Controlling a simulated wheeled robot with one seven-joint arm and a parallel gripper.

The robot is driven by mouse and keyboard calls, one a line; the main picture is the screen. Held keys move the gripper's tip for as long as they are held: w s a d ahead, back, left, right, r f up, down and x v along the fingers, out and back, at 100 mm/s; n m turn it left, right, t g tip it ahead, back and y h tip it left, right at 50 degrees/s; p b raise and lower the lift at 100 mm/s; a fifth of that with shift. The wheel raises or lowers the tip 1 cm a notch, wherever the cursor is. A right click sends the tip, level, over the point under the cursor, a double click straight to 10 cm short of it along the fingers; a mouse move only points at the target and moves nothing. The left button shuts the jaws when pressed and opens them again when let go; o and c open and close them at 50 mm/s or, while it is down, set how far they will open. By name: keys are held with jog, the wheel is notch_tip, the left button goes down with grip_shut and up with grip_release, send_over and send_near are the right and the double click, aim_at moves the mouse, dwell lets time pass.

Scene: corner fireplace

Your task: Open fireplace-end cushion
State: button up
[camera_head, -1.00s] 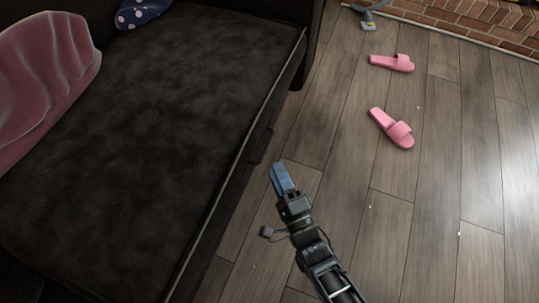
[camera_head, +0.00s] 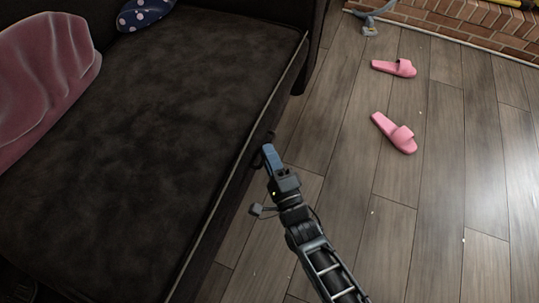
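The dark sofa cushion (camera_head: 150,95) lies flat and closed on the sofa, with a light piping along its right edge. A small dark handle or strap (camera_head: 264,146) shows on the sofa's right side, below the piping. My gripper (camera_head: 269,152), with blue fingertips, is at this handle, beside the sofa's front face. The fingers look close together, but the tips overlap the handle and I cannot tell whether they are around it or only beside it.
A pink blanket (camera_head: 45,85) drapes over the left of the sofa, and a dotted blue pillow (camera_head: 143,13) lies at the back. Two pink slippers (camera_head: 394,67) (camera_head: 395,132) lie on the wooden floor (camera_head: 440,200). A brick hearth (camera_head: 470,20) is at the far right.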

grip_shut()
jog(key=shift+r, duration=0.1)
